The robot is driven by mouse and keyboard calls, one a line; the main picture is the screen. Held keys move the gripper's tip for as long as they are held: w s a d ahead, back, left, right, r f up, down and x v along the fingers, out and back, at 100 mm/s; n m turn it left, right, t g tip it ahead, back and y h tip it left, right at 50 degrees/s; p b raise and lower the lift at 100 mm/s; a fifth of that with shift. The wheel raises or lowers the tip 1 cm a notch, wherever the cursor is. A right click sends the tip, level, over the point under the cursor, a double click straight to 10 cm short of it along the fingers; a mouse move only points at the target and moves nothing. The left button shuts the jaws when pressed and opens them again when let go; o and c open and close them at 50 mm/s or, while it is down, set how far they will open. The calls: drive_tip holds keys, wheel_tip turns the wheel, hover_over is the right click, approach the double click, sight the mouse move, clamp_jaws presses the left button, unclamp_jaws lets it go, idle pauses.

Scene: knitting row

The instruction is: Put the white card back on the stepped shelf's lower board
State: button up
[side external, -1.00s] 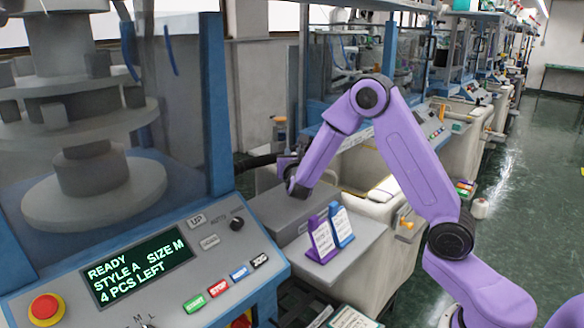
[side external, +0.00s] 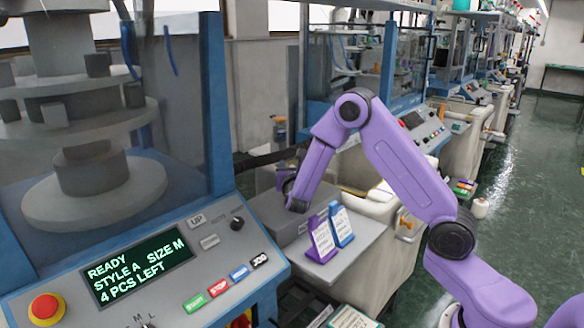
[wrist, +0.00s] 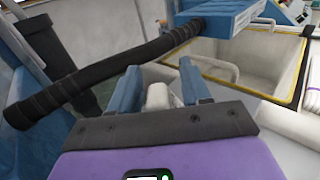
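The grey stepped shelf shows in the side view, with its lower board (side external: 335,266) in front and a raised step (side external: 262,212) behind. A purple card stand (side external: 319,237) and a blue card stand (side external: 341,226), both with white printed faces, stand side by side on the lower board. I cannot make out a separate white card with certainty. My gripper (side external: 284,182) is low behind the raised step, partly hidden by my own wrist. In the wrist view my gripper (wrist: 157,88) has its blue fingers apart, with a small pale object (wrist: 157,96) between or beyond them; contact is not visible.
A thick black hose (wrist: 110,68) crosses close in front of the fingers in the wrist view. A yellow-edged pale bin (wrist: 245,70) lies to the right. The machine's control panel (side external: 180,265) stands left of the shelf. The lower board's front is bare.

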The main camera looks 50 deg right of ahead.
drive_tip(key=shift+r, duration=0.2)
drive_tip(key=v, duration=1.2)
drive_tip(key=s+a+m+g+y, duration=0.1)
drive_tip(key=s+m+g+y, duration=0.1)
drive_tip(key=s, duration=0.5)
drive_tip(key=s+a+f+m+g+y, duration=0.1)
drive_tip(key=s+a+m+g+y, duration=0.1)
drive_tip(key=s+m, duration=0.4)
drive_tip(key=s+a+f+m+g+y, duration=0.1)
drive_tip(key=s+m+g+y, duration=0.2)
drive_tip(key=s+g, duration=0.3)
drive_tip(key=s+m, duration=0.1)
drive_tip(key=s, duration=0.3)
drive_tip(key=shift+s+a, duration=0.25)
drive_tip(key=shift+a, duration=0.05)
drive_tip(key=s+a+g+y, duration=0.1)
drive_tip(key=s+a+y, duration=0.1)
drive_tip(key=s, duration=0.1)
drive_tip(key=s+a+m+y, duration=0.1)
drive_tip(key=s+a+y, duration=0.1)
drive_tip(key=s, duration=0.1)
drive_tip(key=s+a+m+g+y, duration=0.1)
drive_tip(key=s+a+y, duration=0.1)
drive_tip(key=s, duration=0.2)
drive_tip(key=shift+s+a+r+g, duration=0.1)
drive_tip(key=shift+a+r+g, duration=0.2)
drive_tip(key=shift+a+r, duration=0.1)
drive_tip(key=shift+d, duration=0.1)
